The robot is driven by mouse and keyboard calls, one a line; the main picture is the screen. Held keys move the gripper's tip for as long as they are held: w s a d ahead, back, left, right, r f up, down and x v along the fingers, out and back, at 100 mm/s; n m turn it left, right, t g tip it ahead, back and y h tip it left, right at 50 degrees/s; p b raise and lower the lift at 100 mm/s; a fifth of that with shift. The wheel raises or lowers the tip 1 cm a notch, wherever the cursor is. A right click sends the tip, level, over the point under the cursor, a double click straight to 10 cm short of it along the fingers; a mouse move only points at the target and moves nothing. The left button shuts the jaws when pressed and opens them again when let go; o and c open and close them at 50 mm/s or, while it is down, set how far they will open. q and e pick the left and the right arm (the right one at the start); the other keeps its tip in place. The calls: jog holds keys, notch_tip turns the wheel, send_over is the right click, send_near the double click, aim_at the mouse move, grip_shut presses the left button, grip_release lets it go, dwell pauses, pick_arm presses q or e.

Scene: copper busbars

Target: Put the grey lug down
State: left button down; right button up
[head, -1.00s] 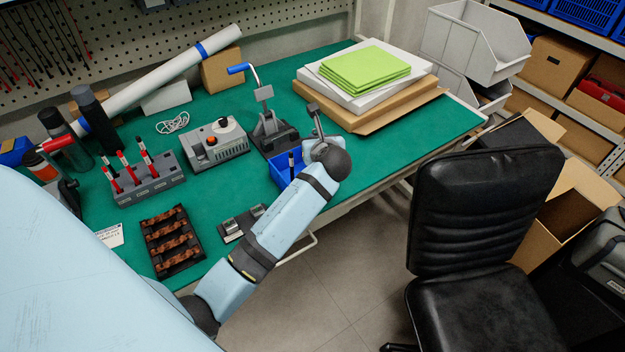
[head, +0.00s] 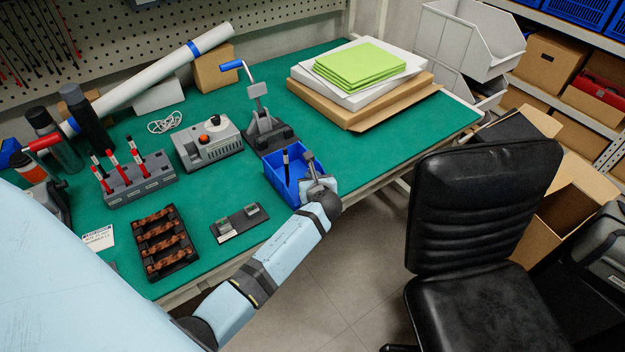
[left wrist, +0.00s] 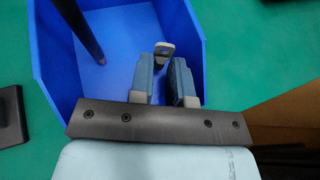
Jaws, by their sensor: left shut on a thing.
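The grey lug (left wrist: 164,50) is a small pale grey piece with a dark slot, held between the fingertips of my left gripper (left wrist: 166,68). My left gripper (head: 309,179) is shut on it, inside the outline of the blue bin (head: 273,178). The bin also fills much of the left wrist view (left wrist: 108,72). The lug's lower end and any gap to the bin floor cannot be told. A dark rod (head: 286,166) leans in the bin, apart from the fingers; it also shows in the left wrist view (left wrist: 75,25). My right gripper is not in view.
Behind the bin stands a lever clamp (head: 265,128). Left of it are a grey plate with two blocks (head: 238,223), a black tray of copper pieces (head: 167,243) and a grey box with knobs (head: 208,146). A black chair (head: 480,215) stands right of the table.

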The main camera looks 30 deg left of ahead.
pick_arm(q)
jog(key=shift+f, duration=0.25)
jog(key=shift+f, duration=0.25)
jog(key=c, duration=1.4)
grip_release()
jog(key=shift+o, duration=0.2)
